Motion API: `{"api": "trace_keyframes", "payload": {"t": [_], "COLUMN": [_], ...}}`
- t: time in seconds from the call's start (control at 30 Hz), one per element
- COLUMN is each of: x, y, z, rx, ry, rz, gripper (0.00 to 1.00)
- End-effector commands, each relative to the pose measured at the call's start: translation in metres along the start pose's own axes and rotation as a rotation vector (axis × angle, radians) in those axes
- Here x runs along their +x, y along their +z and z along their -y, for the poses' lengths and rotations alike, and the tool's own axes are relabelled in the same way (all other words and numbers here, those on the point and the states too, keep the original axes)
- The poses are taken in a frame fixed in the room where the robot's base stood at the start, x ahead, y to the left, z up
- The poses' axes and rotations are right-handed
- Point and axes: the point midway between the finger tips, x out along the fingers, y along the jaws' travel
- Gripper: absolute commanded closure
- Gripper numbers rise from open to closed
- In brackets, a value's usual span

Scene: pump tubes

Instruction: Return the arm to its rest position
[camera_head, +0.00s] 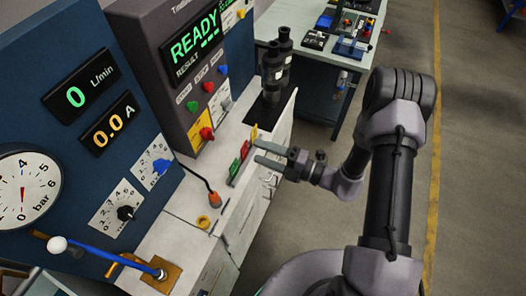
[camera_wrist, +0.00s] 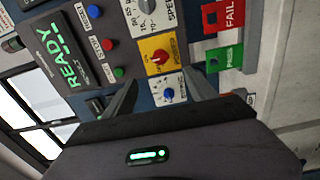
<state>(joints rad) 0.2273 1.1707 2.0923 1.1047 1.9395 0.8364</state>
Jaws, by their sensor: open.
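My arm reaches from the lower right of the head view, bent at the elbow, toward the bench. My gripper (camera_head: 259,153) is open, with its two grey fingers apart and nothing seen between them. It is near the bench's front edge, close to the green tag (camera_head: 234,168) and red tag (camera_head: 245,148). In the wrist view my gripper (camera_wrist: 160,78) also shows two spread fingers in front of the control panel. The green PASS label (camera_wrist: 224,58) and red FAIL label (camera_wrist: 223,15) are to their right. I cannot tell whether a finger touches anything.
The dark grey tester (camera_head: 190,60) reads READY. A blue panel (camera_head: 70,150) with a gauge stands at left. Two dark pump-like cylinders (camera_head: 273,72) stand upright on the bench. Another table (camera_head: 330,62) holds small parts behind. The floor (camera_head: 480,150) at right is clear.

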Motion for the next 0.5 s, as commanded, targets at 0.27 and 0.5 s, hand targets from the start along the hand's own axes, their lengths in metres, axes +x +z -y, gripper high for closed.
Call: {"api": "trace_keyframes", "payload": {"t": [0.27,0.5], "x": [0.000,0.008], "y": [0.000,-0.021], "z": [0.000,-0.035], "rx": [0.000,-0.262], "ry": [0.000,-0.022], "rz": [0.000,-0.170], "gripper": [0.35,0.35]}}
